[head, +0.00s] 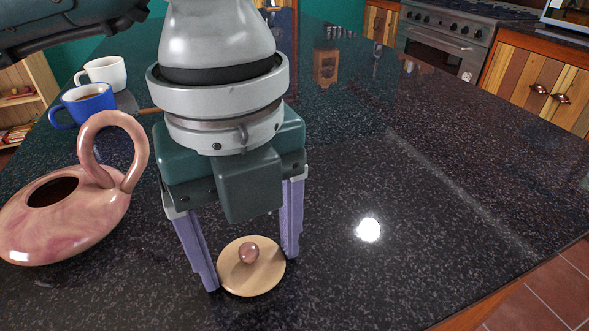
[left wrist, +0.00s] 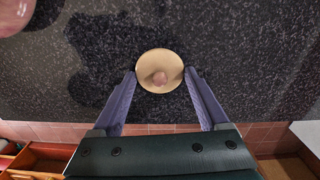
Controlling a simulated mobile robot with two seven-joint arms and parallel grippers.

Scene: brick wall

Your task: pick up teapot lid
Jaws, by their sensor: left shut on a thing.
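The teapot lid (head: 262,279) is a round beige disc with a pink-brown knob on top. It lies level between the fingertips of my left gripper (head: 251,271), which points down and is shut on the lid by its rim. In the left wrist view the lid (left wrist: 160,62) shows between the two purple fingers (left wrist: 160,74), one at each side. I cannot tell whether the lid still touches the counter. The pink teapot (head: 85,225), with a looped handle and an open dark top, stands left of the gripper. My right gripper is not in view.

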